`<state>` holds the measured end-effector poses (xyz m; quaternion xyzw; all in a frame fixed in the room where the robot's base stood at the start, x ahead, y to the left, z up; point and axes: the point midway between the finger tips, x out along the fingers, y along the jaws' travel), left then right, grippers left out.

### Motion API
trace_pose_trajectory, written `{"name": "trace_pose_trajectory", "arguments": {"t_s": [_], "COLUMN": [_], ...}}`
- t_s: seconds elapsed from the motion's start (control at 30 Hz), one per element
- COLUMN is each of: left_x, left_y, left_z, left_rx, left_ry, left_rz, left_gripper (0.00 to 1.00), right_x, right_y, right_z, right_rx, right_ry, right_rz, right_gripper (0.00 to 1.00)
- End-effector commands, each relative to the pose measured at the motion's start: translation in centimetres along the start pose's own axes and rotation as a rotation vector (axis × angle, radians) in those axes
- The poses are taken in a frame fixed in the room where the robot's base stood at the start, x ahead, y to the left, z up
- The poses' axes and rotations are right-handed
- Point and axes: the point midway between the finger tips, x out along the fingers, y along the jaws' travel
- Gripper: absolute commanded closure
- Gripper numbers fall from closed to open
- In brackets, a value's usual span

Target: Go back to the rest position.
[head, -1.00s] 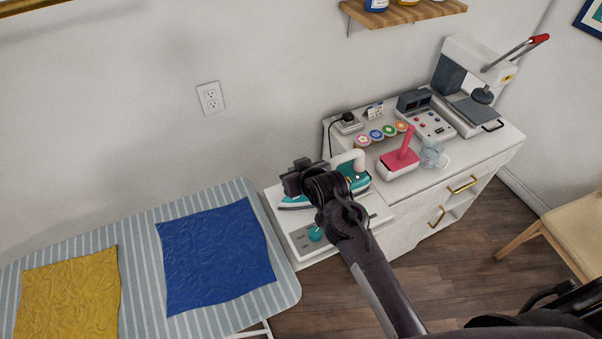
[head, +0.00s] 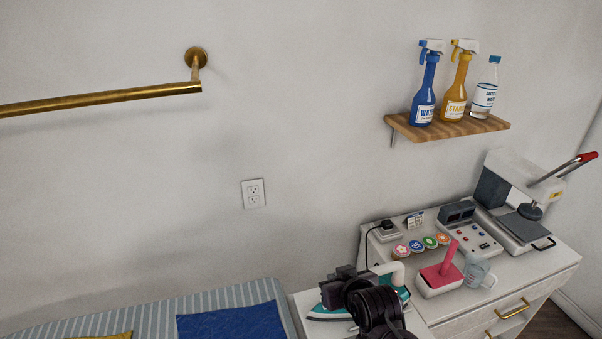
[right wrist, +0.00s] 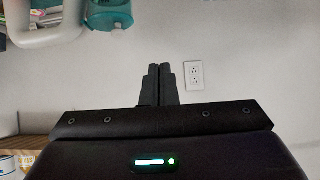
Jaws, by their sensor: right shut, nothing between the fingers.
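My right gripper (head: 343,283) shows at the lower middle of the head view, in front of the teal iron (head: 327,313) and partly hiding it. In the right wrist view its two dark fingers (right wrist: 159,84) are together with nothing between them. The iron's white handle (right wrist: 45,28) and teal body (right wrist: 108,12) show at the top left of the right wrist view, apart from the fingertips. My left gripper is in neither view.
The white cabinet (head: 458,305) carries a pink-handled tool (head: 450,262), a clear jug (head: 478,270), round badges (head: 415,246) and a press (head: 510,200). A striped ironing board (head: 235,294) holds blue cloth (head: 235,324) and yellow cloth. A wall shelf (head: 450,130) holds bottles. A brass rail (head: 100,101) is at left.

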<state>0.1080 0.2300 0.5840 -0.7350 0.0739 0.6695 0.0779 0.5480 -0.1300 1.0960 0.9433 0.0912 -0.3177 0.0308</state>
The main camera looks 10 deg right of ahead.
Motion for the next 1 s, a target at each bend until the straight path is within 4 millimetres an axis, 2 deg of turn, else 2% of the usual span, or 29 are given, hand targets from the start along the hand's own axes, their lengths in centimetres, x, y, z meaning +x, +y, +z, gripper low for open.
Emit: {"name": "trace_pose_trajectory", "arguments": {"t_s": [0.07, 0.17, 0.3, 0.4, 0.6, 0.77, 1.0], "left_x": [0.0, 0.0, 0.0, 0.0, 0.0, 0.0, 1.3], "left_y": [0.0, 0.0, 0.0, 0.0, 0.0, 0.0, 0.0], "left_z": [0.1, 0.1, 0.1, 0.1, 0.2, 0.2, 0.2], "left_rx": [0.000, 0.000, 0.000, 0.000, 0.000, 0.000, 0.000], "left_ry": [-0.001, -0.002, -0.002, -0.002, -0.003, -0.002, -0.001], "left_rz": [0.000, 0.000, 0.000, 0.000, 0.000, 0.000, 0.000], "left_gripper": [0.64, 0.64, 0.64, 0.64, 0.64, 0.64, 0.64], "right_x": [-0.6, -2.6, -6.2, -8.7, -13.3, -17.0, -11.6], "right_y": [0.2, 0.7, 1.3, 1.5, 1.9, 2.0, 2.0], "right_z": [1.2, 4.1, 8.4, 10.8, 14.3, 16.5, 21.1], "right_rx": [0.001, 0.005, 0.008, 0.007, 0.004, 0.001, 0.002], "right_ry": [-0.033, -0.122, -0.268, -0.357, -0.507, -0.616, -0.637], "right_rz": [0.003, 0.009, 0.020, 0.026, 0.037, 0.044, 0.040], "right_gripper": [1.00, 1.00, 1.00, 1.00, 1.00, 1.00, 1.00]}}
